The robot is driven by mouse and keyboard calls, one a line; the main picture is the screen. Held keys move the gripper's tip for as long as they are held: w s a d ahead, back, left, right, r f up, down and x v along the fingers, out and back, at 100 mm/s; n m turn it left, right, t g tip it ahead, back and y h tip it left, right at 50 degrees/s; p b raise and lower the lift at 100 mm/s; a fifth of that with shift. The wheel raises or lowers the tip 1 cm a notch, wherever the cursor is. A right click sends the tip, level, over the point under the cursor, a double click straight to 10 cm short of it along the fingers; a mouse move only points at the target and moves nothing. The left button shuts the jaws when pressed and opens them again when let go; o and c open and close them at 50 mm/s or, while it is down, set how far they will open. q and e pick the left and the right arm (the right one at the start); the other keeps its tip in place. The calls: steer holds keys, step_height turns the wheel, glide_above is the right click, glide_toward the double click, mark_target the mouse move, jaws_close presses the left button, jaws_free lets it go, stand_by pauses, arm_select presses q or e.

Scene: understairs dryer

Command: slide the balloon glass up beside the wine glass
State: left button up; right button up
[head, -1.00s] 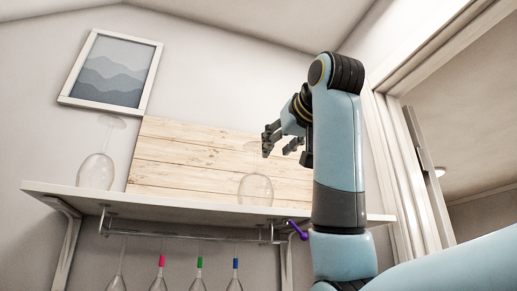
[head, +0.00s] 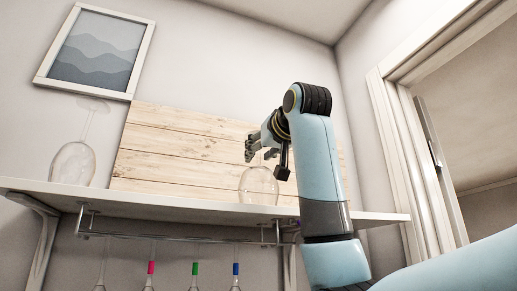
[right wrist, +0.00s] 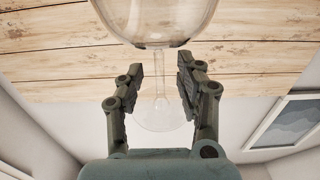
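The balloon glass (head: 258,186), a clear rounded bowl, stands upside down on the white shelf (head: 150,205), before the wood panel. A taller clear glass, seemingly the wine glass (head: 72,165), stands upside down near the shelf's left end, well apart. My right gripper (head: 256,150) is at the balloon glass's stem, above its bowl. In the right wrist view the gripper (right wrist: 160,80) is open, with a finger on each side of the stem and gaps visible. The balloon glass's bowl (right wrist: 157,20) is at the top of that view. My left gripper is out of view.
Several glasses with coloured stem bands, such as the pink one (head: 151,268), hang below the shelf by a metal rail (head: 180,238). The wood panel (head: 180,150) leans behind. A picture (head: 97,52) hangs at upper left. The shelf between the two glasses is clear.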

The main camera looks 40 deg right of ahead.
steer(key=shift+w+d, duration=0.15)
steer(key=shift+w, duration=0.5)
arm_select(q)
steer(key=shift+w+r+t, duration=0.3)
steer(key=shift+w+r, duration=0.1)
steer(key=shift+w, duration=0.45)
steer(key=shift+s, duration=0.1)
arm_select(e)
steer(key=shift+c, duration=0.5)
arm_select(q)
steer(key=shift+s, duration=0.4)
arm_select(e)
jaws_close()
